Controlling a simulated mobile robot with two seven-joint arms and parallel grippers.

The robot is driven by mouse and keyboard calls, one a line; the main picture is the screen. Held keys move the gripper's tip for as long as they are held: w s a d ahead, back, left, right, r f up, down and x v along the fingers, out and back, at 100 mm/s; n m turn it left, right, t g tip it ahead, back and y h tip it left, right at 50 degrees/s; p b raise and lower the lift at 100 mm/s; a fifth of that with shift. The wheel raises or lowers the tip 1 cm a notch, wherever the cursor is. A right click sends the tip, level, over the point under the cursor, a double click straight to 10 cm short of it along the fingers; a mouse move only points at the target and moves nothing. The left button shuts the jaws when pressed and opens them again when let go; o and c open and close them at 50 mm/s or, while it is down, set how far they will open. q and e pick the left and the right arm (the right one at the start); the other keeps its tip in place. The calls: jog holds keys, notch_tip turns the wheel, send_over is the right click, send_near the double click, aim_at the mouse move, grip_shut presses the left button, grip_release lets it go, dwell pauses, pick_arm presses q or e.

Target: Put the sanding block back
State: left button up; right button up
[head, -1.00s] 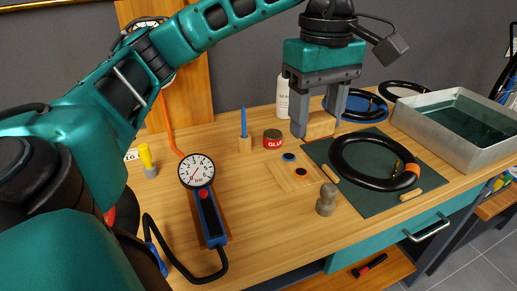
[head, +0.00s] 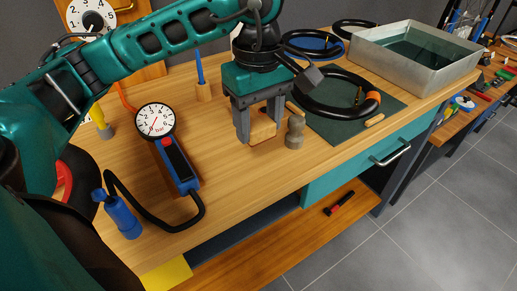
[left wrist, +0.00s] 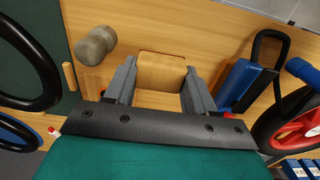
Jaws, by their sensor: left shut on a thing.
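My left gripper (head: 257,132) points down over the front part of the workbench. It is shut on the sanding block (head: 263,132), a pale wooden block. In the left wrist view the sanding block (left wrist: 161,71) sits between the two grey fingers (left wrist: 160,85). Whether its underside touches the bench top cannot be told. A grey-brown knobbed peg (head: 295,132) stands upright close to the right of the block; it also shows in the left wrist view (left wrist: 95,46). The red glue tin is hidden in the head view. My right gripper is not in view.
A dark green mat (head: 345,132) with a black tyre (head: 312,104) lies right of the peg. A metal water tank (head: 400,58) stands at the back right. A pressure gauge (head: 156,120) and blue pump (head: 122,218) are on the left.

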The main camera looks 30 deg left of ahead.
aim_at(259, 160)
pick_arm(q)
jog(key=shift+f, duration=2.9)
jog(key=shift+f+b, duration=0.15)
jog(key=shift+b, duration=0.25)
jog(key=o, duration=0.9)
jog(key=shift+o, duration=0.2)
notch_tip(259, 160, up, 12)
jog(key=shift+r+p, duration=0.2)
jog(key=shift+p, duration=0.75)
jog(key=shift+s, duration=0.1)
